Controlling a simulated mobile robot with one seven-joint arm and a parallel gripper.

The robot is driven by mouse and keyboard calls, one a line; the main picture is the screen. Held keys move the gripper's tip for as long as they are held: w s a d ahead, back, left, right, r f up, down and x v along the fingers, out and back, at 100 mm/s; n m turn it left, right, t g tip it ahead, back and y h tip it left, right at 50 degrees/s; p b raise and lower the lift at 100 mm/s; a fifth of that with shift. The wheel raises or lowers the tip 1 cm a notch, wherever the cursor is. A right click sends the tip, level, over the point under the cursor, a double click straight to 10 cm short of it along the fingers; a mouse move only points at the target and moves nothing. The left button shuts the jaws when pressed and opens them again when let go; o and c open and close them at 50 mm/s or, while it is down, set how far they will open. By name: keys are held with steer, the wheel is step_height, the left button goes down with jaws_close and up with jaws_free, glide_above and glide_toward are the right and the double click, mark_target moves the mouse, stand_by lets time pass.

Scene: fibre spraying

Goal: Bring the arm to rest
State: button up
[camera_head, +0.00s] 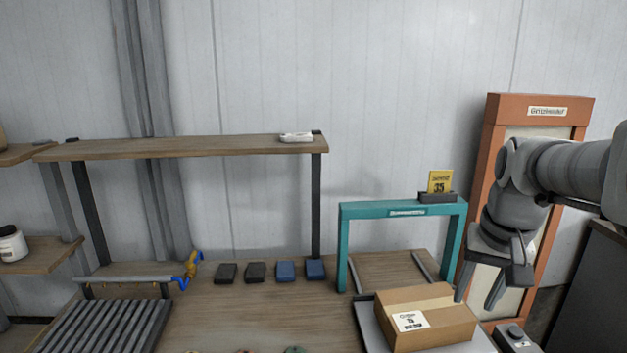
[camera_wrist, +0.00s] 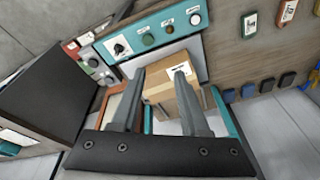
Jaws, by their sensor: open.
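My gripper (camera_head: 482,289) hangs at the right in the head view, fingers pointing down, beside the right post of the teal frame and near the cardboard box (camera_head: 425,318). Its two fingers (camera_wrist: 155,98) stand apart in the wrist view, and nothing shows between them but the scene beyond. The brown box, with a white label, sits on a pale tray in front of the teal frame (camera_head: 344,250); the box also shows beyond the fingers in the wrist view (camera_wrist: 163,97). My arm reaches in from the right edge of the head view.
An orange-framed panel (camera_head: 493,150) stands behind my arm. A yellow card (camera_head: 438,182) stands in a dark holder on the teal frame. A wooden shelf (camera_head: 190,146) spans the left, above several dark and blue blocks. A slatted rack (camera_head: 105,325) lies at the lower left.

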steer(key=s+a+n+t+p, duration=0.1)
steer(key=s+a+n+t, duration=0.2)
steer(key=s+a, duration=0.8)
steer(key=shift+s+a+f+n, duration=0.25)
steer(key=shift+s+n, duration=0.55)
steer(key=shift+s, duration=0.15)
